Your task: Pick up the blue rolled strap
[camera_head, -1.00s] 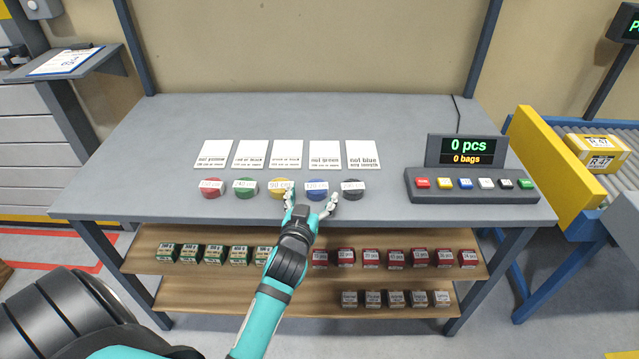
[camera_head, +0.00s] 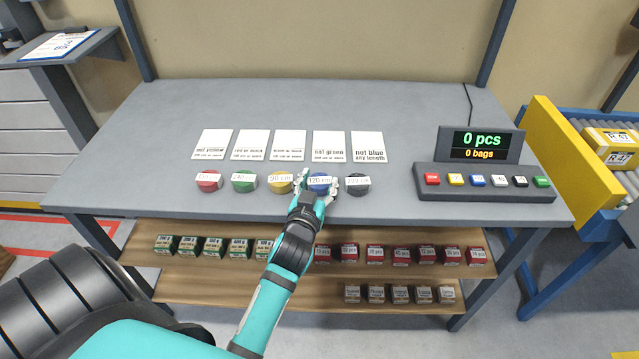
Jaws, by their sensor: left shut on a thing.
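The blue rolled strap (camera_head: 320,181) is on the grey table, with a white length label reading about 120 cm on top. My left gripper (camera_head: 318,188) reaches in from the front, its fingers on either side of the strap and shut on it. The fingers hide the strap's near side and edges. I cannot tell whether it is clear of the table top. My right gripper is not in view.
Red (camera_head: 208,181), green (camera_head: 244,182), yellow (camera_head: 280,182) and black (camera_head: 357,185) rolled straps lie in the same row. White cards (camera_head: 289,145) lie behind. A button console (camera_head: 483,182) stands at right.

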